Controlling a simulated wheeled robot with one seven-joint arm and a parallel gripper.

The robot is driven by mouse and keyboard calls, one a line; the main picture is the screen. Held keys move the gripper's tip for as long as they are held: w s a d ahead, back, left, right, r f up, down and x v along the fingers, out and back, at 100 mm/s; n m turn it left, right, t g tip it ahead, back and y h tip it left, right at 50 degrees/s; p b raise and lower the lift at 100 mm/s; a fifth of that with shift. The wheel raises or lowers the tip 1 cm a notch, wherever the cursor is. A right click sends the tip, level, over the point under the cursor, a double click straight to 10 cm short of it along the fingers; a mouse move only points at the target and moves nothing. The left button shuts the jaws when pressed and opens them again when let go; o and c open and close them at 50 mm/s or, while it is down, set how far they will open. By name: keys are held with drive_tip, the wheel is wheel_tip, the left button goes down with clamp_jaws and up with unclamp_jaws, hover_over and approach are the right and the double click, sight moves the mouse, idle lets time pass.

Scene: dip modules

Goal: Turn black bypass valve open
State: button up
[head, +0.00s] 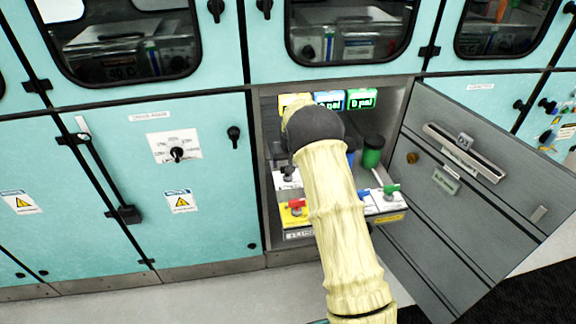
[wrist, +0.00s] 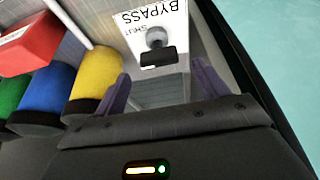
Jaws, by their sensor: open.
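The black bypass valve (wrist: 158,57) shows in the wrist view as a black bar handle with a grey round hub, on a white panel (wrist: 172,18) marked BYPASS and SHUT. My gripper (wrist: 161,86) is open. Its two purple-grey fingers stand apart, one to each lower side of the valve handle, with nothing visible between them. I cannot tell whether they touch the handle. In the head view, a small black valve (head: 289,173) on a white label shows left of my arm, inside the open cabinet bay. My arm hides the gripper there.
Yellow (wrist: 95,75), blue (wrist: 45,95) and green (wrist: 12,92) cylinders stand left of the gripper, near a red block (wrist: 28,42). In the head view, red (head: 297,204) and green (head: 391,189) valve handles sit low in the bay. The grey door (head: 470,200) hangs open at right.

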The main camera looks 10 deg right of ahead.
drive_tip(key=shift+x, duration=1.7)
drive_tip(key=shift+r, duration=0.1)
drive_tip(key=shift+c, duration=0.4)
drive_tip(key=c, duration=0.9)
